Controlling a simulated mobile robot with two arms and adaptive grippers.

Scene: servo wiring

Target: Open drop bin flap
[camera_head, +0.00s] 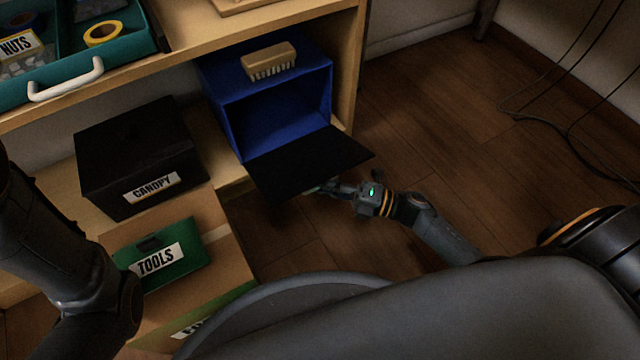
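A blue drop bin (272,84) stands on the lower shelf, its front open and its inside dark blue. Its black flap (305,164) is folded down and out, close to level, sticking forward past the shelf edge. My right gripper (322,189) is at the flap's outer edge, its fingertips touching or just under it. The flap partly hides the fingers, so I cannot tell whether they grip it. My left arm (65,262) comes in at the left, and its gripper is not in view.
A wooden brush (269,60) lies on the bin's top. A black CANOPY box (132,147) stands to its left, with a green TOOLS box (165,257) in front. A teal tray (100,62) sits above. Cables (566,128) lie right; the floor between is clear.

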